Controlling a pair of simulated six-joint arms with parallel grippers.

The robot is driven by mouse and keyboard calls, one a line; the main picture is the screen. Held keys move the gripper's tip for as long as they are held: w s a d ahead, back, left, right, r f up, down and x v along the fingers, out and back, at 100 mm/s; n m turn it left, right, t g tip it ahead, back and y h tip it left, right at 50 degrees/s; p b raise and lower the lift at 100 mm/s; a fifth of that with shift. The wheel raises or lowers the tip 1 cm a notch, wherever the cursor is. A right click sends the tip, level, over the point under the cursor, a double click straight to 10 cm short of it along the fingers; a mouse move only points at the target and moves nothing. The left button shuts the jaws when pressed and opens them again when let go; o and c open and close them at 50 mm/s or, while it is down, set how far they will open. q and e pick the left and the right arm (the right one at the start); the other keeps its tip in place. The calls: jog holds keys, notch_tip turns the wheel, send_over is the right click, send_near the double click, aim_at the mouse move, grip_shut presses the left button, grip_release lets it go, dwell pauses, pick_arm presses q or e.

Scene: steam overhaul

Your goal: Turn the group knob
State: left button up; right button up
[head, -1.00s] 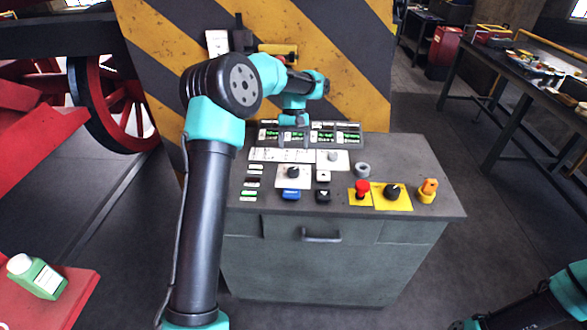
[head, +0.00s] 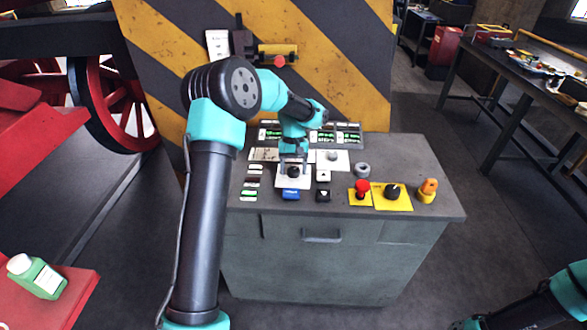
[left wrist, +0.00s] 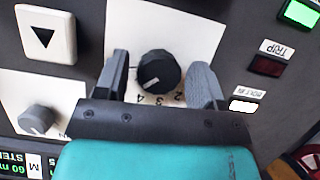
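The group knob (head: 293,173) is a black round knob on a white plate with numbers, on top of the grey control desk. In the left wrist view the knob (left wrist: 158,72) shows a white pointer line and numbers along the plate's lower edge. My left gripper (head: 292,160) points down at the knob. In the left wrist view its fingers (left wrist: 159,78) are open, one on each side of the knob, with gaps visible. I cannot tell how far above the plate the fingertips are. Only part of my right arm shows at the bottom right; its gripper is out of view.
A smaller grey knob (head: 333,156), a blue button (head: 291,195) and a black arrow button (head: 323,195) sit close by. A red mushroom button (head: 362,187), a black selector (head: 393,191) and an orange-topped control (head: 428,187) stand to the right.

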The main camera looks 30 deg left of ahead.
pick_arm(q)
jog(key=c, duration=0.8)
jog(key=shift+o, duration=0.2)
jog(key=shift+m, duration=0.3)
jog(key=shift+m+y, duration=0.55)
jog(key=shift+m, duration=0.8)
jog(key=shift+m+y, duration=0.55)
jog(key=shift+m, duration=0.8)
jog(key=o, duration=0.9)
jog(key=shift+r, duration=0.1)
